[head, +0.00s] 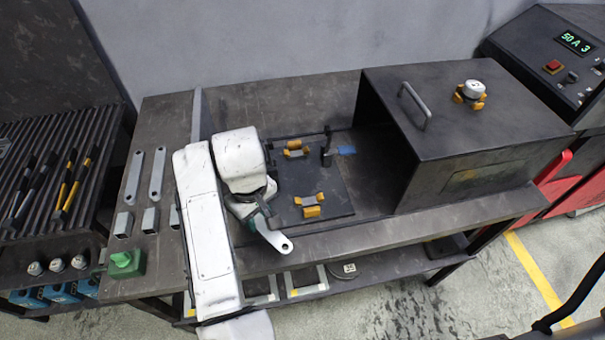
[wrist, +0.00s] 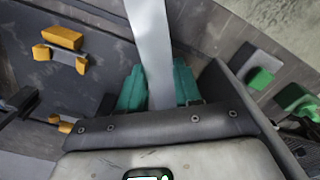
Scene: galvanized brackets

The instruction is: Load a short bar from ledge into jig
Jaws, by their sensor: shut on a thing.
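My gripper (head: 262,220) is shut on a flat pale grey bar (head: 284,243) with a hole in its rounded end. In the wrist view the bar (wrist: 149,40) runs up between the green fingers (wrist: 186,82). The gripper and bar are over the front left of the jig (head: 335,203), a dark plate with orange clamps (head: 308,201) and dark posts. The jig plate (wrist: 75,82) is left of the bar in the wrist view. Two similar bars (head: 133,180) (head: 157,175) lie on the ledge (head: 165,125) at left. My arm hides part of the jig and ledge.
A dark box (head: 470,130) with a handle stands right of the jig. Grey blocks (head: 123,224) and a green fixture (head: 124,263) are at the bench's left front. A slatted rack (head: 45,170) holds tools at far left. A control panel (head: 560,60) is at upper right.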

